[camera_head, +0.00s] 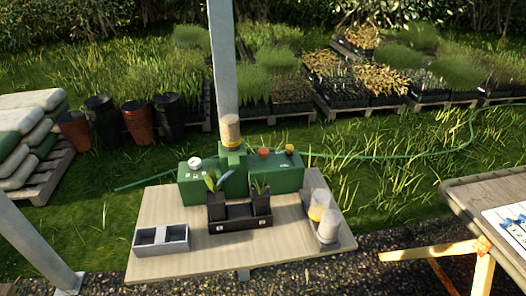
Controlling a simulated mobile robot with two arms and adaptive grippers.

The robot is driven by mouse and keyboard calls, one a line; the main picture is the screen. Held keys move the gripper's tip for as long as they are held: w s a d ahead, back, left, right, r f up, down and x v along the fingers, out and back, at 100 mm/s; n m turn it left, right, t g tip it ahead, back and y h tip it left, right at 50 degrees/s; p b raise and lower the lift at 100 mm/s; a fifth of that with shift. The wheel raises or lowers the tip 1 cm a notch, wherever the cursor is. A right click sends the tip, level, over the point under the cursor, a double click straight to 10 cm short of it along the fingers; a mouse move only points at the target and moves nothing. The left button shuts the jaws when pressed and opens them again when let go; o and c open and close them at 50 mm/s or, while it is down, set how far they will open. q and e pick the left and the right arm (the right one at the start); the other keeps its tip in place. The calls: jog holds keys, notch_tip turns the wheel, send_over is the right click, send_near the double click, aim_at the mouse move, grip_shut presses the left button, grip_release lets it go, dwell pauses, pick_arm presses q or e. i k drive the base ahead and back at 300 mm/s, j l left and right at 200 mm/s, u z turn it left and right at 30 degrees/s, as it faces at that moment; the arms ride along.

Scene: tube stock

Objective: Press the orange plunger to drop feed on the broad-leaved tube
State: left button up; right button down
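A green dispenser (238,178) stands at the back of a pale wooden table (180,208). An orange plunger (263,153) sits on its top, right of the hopper (230,130), which holds tan material. A black holder (240,222) stands in front of the dispenser with two dark tubes. The left tube (216,208) carries a plant with seemingly broader leaves (211,183); the right tube (260,202) carries narrower, pointed leaves (260,186). The leaf shapes are small and hard to tell apart. Neither of my grippers is in view.
A yellow-topped knob (290,149) is right of the plunger, a white gauge (195,163) at left. A grey two-compartment tray (162,240) sits front left. Pale containers (319,205) stand at the right edge. A metal post (222,60) rises behind. Another table (470,190) is at right.

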aim_at(263, 152)
jog(key=j+u, duration=0.2)
jog(key=j, duration=1.15)
